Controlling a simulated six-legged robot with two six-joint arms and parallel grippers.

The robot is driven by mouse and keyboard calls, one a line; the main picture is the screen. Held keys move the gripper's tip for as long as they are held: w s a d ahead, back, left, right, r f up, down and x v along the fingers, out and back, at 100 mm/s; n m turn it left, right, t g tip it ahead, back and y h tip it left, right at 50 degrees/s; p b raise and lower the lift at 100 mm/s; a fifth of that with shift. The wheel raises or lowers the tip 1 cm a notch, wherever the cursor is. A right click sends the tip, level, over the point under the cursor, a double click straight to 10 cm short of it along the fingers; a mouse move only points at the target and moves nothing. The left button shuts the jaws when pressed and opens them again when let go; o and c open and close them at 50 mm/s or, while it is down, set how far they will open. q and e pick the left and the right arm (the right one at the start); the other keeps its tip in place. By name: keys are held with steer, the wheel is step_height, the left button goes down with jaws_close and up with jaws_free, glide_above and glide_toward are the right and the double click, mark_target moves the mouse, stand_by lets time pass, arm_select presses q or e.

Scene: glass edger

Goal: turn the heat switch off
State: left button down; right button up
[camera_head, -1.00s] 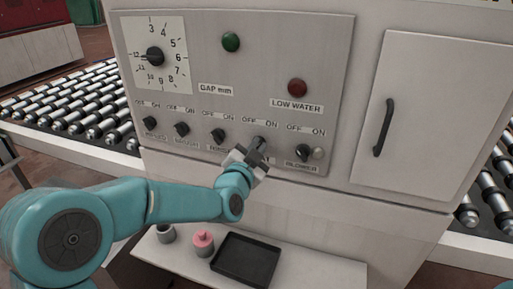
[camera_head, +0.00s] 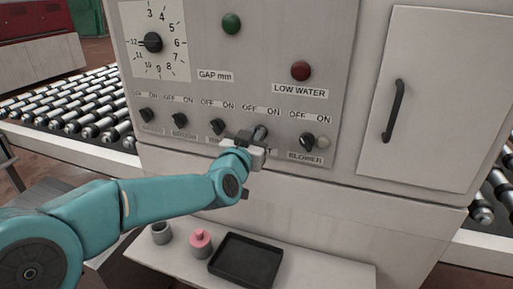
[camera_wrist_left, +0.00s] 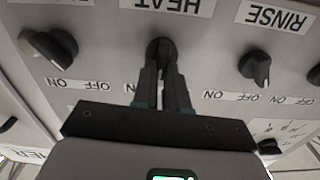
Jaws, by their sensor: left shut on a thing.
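The heat switch (camera_wrist_left: 160,47) is a dark round knob under the label HEAT, which shows upside down in the left wrist view. My left gripper (camera_wrist_left: 163,75) is shut on it, one dark finger on each side. In the head view the left gripper (camera_head: 252,139) is at the panel, between the rinse knob (camera_head: 217,127) and the blower knob (camera_head: 307,142). It covers most of the heat switch and part of its label there. I cannot tell which way the switch points. My right gripper is not in view.
The brush knob (camera_head: 179,120) and another knob are further left. Above are a gap dial (camera_head: 152,42), a green button (camera_head: 231,23) and a red low water lamp (camera_head: 300,70).

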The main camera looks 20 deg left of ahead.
arm_select(q)
steer(key=shift+a+f+n+b, duration=0.1)
steer(key=shift+a+n+b, duration=0.1)
steer(key=shift+n+b, duration=1.5)
steer(key=shift+a+f+n+b, duration=0.15)
steer(key=shift+n+b, duration=0.95)
steer(key=shift+n, duration=1.1)
steer(key=shift+r, duration=0.1)
steer(key=c, duration=1.2)
jaws_free()
steer(key=shift+o, duration=0.2)
steer(key=s, duration=1.6)
steer(key=shift+a, duration=0.3)
steer(key=shift+s, duration=0.15)
